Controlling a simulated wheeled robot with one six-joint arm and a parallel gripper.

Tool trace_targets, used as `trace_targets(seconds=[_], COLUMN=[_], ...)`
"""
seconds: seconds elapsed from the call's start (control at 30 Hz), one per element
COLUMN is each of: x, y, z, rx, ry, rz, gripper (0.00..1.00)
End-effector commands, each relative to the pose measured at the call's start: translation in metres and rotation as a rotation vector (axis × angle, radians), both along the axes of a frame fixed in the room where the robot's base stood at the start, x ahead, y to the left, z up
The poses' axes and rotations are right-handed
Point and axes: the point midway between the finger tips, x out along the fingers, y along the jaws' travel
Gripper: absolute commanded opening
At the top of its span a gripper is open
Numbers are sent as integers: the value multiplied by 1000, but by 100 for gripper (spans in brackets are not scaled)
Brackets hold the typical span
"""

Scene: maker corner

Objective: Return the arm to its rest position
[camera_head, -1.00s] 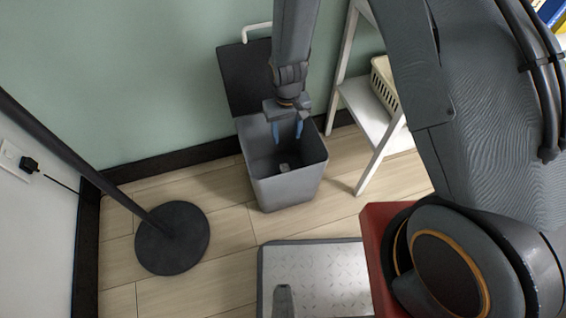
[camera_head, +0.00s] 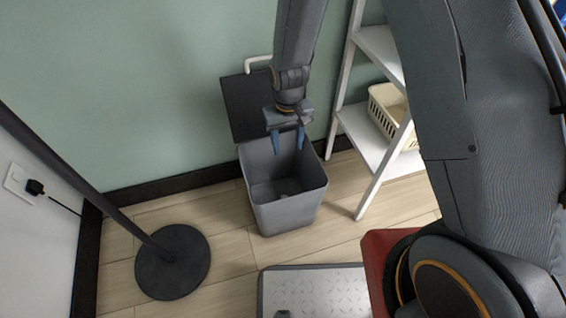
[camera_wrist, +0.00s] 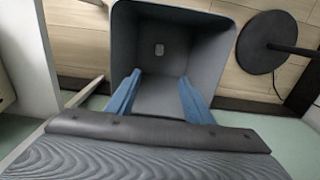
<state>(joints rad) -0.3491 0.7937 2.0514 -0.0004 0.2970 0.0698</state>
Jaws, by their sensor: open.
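My gripper (camera_head: 288,140) hangs over the back part of a grey open bin (camera_head: 290,212) in the head view, its two blue fingers apart with nothing between them. In the wrist view my gripper (camera_wrist: 158,98) is also open and empty, with the bin (camera_wrist: 208,48) beneath it. The bin's dark lid (camera_head: 246,105) stands open against the wall.
A white shelf (camera_head: 352,135) with a cream basket (camera_head: 385,112) stands right of the bin. A lamp's round base (camera_head: 172,262) and slanted pole (camera_head: 75,178) are at left. Bare floor lies between lamp and bin.

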Motion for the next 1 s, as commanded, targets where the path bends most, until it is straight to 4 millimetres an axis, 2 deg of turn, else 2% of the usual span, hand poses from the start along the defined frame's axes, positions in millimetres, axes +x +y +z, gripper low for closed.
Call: trace_targets(seconds=[0.23,0.37,0.47,0.67,0.8,1.0], x=[0,-3,-10,-39,-66,-111], y=[0,1,2,-2,-7,-17], z=[2,23,55,128,173,227], rx=[0,3,7,14,20,32], ry=[-1,-5,-9,-10,-10,-11], rz=[0,3,8,21,31,47], gripper=[47,47,47,47,47,47])
